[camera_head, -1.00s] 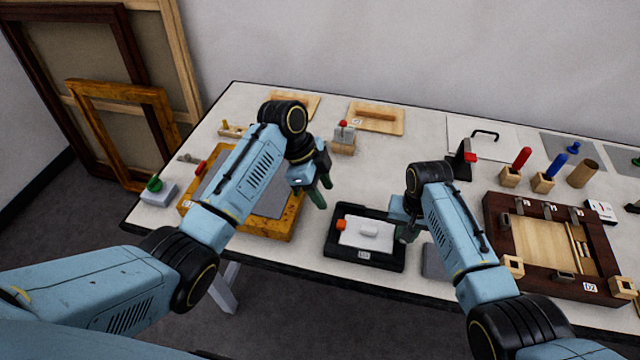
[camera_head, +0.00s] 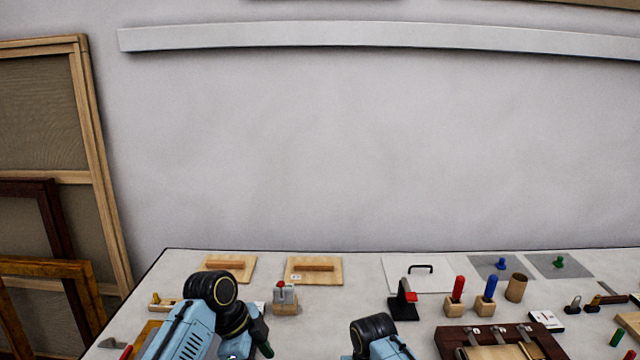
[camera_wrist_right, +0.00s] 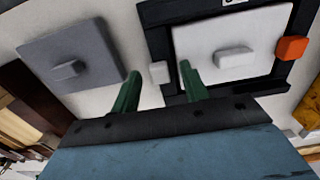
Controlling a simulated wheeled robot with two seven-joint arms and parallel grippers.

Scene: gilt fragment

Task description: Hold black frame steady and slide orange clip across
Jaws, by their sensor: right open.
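The black frame (camera_wrist_right: 185,12) shows in the right wrist view, around a white panel with a raised white tab (camera_wrist_right: 233,57). The orange clip (camera_wrist_right: 291,48) is at the far right side of the frame, away from my fingers. My right gripper (camera_wrist_right: 159,86) is open, its two green fingers apart. A small pale block (camera_wrist_right: 159,72) appears between the fingertips, beside the frame's edge; I cannot tell whether they touch it. In the head view, the frame and clip are out of view. My left gripper (camera_head: 255,346) is cut off by the bottom edge.
A grey plate with a tab (camera_wrist_right: 68,62) lies left of the frame in the wrist view. In the head view, a black stand with a red part (camera_head: 404,302), red and blue handled tools in wooden blocks (camera_head: 484,307), and a dark wooden frame (camera_head: 452,340) stand at the right.

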